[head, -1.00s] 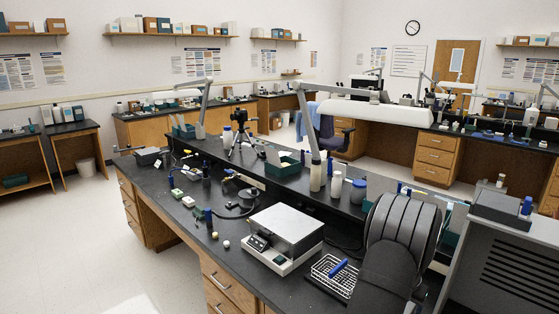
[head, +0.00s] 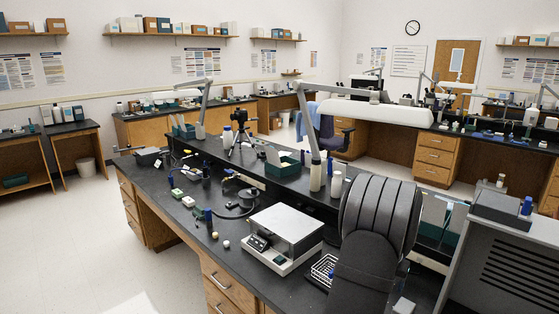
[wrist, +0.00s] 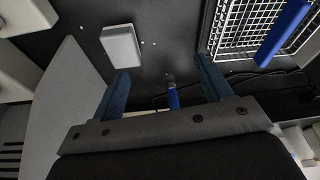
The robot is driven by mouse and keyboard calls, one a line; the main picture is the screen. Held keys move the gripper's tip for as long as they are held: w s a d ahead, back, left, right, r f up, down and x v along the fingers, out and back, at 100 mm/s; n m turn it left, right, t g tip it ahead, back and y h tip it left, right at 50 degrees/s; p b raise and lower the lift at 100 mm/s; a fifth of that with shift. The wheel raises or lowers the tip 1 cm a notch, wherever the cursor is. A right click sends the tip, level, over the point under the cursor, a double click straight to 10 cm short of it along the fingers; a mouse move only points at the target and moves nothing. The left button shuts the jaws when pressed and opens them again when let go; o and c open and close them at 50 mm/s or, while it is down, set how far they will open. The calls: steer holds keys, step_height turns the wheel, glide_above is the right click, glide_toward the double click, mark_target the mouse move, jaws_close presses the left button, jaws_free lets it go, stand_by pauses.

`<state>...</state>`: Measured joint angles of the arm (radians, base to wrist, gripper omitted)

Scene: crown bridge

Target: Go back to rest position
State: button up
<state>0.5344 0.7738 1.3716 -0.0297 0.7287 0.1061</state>
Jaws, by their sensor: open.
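My gripper (wrist: 163,73) shows in the wrist view, with two blue fingers spread wide apart and nothing held between them. A small blue-and-dark item (wrist: 173,98) lies beyond and between the fingers, apart from both; I cannot tell what it is. In the head view my dark arm stands at the front right of the bench, and the gripper itself is hidden there.
A wire basket (wrist: 262,22) holds a blue-handled tool (wrist: 284,34); in the head view the basket (head: 322,268) is partly behind my arm. A pale block (wrist: 121,45) lies on the black bench (head: 195,235). A white-topped device (head: 285,232) stands left of my arm.

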steer(key=s+a+f+n+y, duration=0.15)
steer(key=a+n, duration=0.25)
steer(key=a, duration=0.9)
steer(key=a+f+n, duration=0.2)
steer(key=a+n, duration=0.1)
steer(key=a, duration=1.1)
steer(key=s+a+f, duration=0.4)
steer(key=s+f, duration=0.1)
steer(key=s, duration=0.1)
steer(key=shift+s+m+t, duration=0.3)
steer(key=shift+s+t, duration=0.1)
